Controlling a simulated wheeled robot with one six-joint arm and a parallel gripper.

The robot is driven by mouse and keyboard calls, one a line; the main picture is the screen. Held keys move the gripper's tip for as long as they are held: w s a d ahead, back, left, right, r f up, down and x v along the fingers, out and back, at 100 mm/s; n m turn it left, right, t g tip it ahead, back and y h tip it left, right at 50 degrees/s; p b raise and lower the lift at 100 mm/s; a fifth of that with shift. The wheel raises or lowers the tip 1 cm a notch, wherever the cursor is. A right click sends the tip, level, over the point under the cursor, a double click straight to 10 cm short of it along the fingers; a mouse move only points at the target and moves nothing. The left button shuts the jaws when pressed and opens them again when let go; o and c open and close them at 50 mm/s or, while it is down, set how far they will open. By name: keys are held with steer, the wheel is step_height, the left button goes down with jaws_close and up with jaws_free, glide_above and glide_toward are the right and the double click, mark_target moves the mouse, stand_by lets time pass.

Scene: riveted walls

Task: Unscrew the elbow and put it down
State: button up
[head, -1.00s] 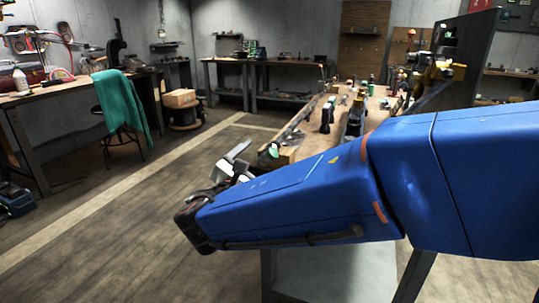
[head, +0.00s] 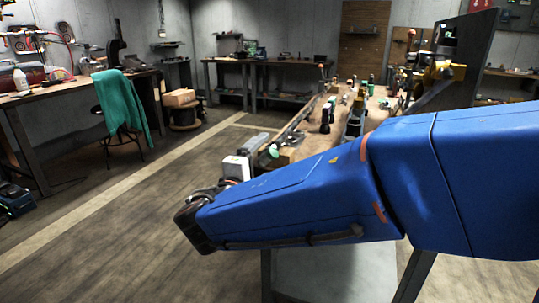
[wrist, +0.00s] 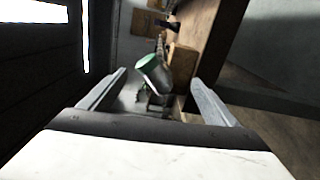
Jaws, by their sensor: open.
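A grey elbow-like piece with a green rim (wrist: 152,70) shows in the wrist view, tilted, beside a wooden block (wrist: 183,66). In the head view its green end (head: 272,152) shows at the near left end of the workbench (head: 322,135). My gripper (wrist: 158,78) is open, with one finger on each side of the picture. The piece appears between the fingertips and a little beyond them; I see no contact. In the head view my gripper (head: 253,147) is partly hidden behind my blue arm. What the piece is screwed to is not clear.
The bench carries several bottles and tools. My arm hides its near right part. The wooden floor (head: 110,240) at the front left is clear.

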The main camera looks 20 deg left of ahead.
steer(key=shift+m, duration=0.3)
steer(key=m, duration=0.9)
steer(key=shift+m, duration=0.4)
steer(key=shift+d, duration=0.1)
steer(key=c, duration=2.1)
steer(key=shift+s+f, duration=0.1)
jaws_close()
